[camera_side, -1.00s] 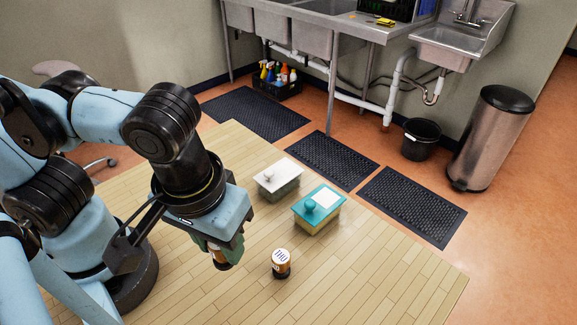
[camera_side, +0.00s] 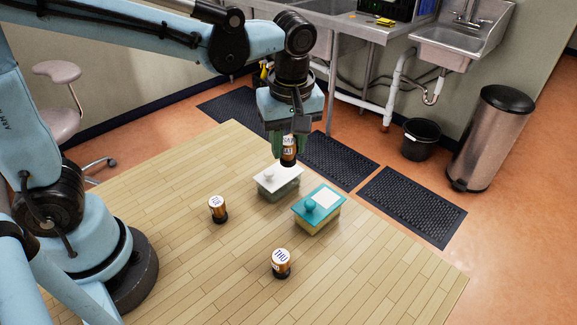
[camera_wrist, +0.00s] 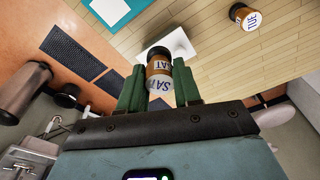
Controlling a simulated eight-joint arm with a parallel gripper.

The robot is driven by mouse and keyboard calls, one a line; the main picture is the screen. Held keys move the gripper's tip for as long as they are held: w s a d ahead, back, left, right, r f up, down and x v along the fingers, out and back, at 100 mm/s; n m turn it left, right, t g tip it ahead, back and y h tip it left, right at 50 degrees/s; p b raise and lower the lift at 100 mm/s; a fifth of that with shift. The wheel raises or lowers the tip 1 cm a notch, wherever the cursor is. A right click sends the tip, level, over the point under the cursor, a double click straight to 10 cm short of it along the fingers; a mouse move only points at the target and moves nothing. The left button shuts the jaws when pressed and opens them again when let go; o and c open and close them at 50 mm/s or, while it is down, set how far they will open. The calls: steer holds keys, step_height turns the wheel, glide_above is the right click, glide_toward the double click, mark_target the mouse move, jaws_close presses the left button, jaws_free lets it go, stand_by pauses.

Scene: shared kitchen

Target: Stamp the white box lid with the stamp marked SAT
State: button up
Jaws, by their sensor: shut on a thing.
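My gripper (camera_side: 288,148) is shut on the SAT stamp (camera_side: 289,151), an upright brown and black cylinder with a white label. In the wrist view the stamp (camera_wrist: 160,80) reads SAT between the green fingers (camera_wrist: 160,92). In the side view the stamp's base overlaps the lid's far edge. It looks held above the lid; the exact gap cannot be told.
A THU stamp (camera_side: 281,263) stands in front.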

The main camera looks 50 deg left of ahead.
mark_target(286, 169)
steer(key=shift+n, duration=0.8)
steer(key=w+a, duration=0.1)
steer(key=a, duration=0.1)
steer(key=w+a+f, duration=0.1)
steer(key=w+a, duration=0.1)
steer(key=shift+f, duration=0.15)
steer(key=shift+d+f, duration=0.1)
steer(key=shift+f, duration=1.75)
steer(key=shift+f, duration=0.55)
steer(key=shift+r, duration=0.15)
step_height(286, 169, up, 7)
stand_by(0.4)
steer(key=s+a+r+m+h, duration=0.1)
steer(key=s+a+r+m, duration=0.3)
steer(key=m, duration=1)
steer(key=shift+s+a+r+m+t, duration=0.2)
steer(key=shift+r+m+t, duration=0.1)
steer(key=shift+t, duration=0.1)
